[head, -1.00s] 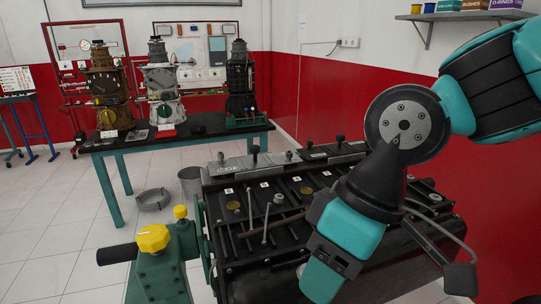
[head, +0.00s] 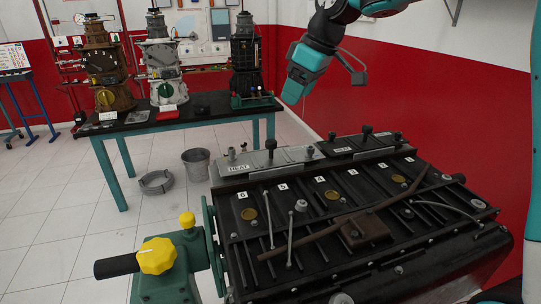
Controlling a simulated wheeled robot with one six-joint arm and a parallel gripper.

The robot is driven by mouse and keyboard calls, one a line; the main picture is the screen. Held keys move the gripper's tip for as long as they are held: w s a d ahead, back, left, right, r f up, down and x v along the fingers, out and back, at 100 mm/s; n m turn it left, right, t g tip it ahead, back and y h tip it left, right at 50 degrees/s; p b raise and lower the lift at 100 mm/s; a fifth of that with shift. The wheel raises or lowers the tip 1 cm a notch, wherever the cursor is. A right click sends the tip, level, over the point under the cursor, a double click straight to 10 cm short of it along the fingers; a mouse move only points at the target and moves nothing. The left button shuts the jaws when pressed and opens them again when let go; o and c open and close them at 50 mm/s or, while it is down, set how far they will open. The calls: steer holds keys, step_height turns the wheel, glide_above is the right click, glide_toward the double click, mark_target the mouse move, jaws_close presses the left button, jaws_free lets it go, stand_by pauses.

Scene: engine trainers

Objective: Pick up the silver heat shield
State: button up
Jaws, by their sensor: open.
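The silver heat shield (head: 243,173) is a grey metal plate with a "HEAT" label. It lies along the far left edge of the black engine trainer (head: 300,240), with knobs standing up from it. A darker plate (head: 368,143), also labelled, lies to its right. My gripper (head: 292,97) hangs in the air above and beyond the trainer. In the picture it is above the silver plate and a little to its right, clear of it. It is open with nothing seen in it; the fingertips show only small.
A green stand with a yellow knob (head: 157,255) and a black handle is at the near left. Rods and a brown bar (head: 345,226) lie on the trainer.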

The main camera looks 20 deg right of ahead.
mark_target(271, 140)
steer(key=p+x, duration=0.1)
steer(key=x, duration=0.3)
steer(key=p+x, duration=0.1)
steer(key=x, duration=0.3)
steer(key=w+p+x, duration=0.1)
steer(key=x, duration=0.3)
steer(key=shift+d+r, duration=0.1)
steer(key=shift+d, duration=0.15)
steer(key=p+x, duration=0.1)
steer(key=x, duration=0.1)
steer(key=p+x, duration=0.2)
steer(key=shift+a, duration=0.35)
steer(key=shift+w+a+f, duration=0.1)
steer(key=shift+f, duration=0.45)
jaws_close()
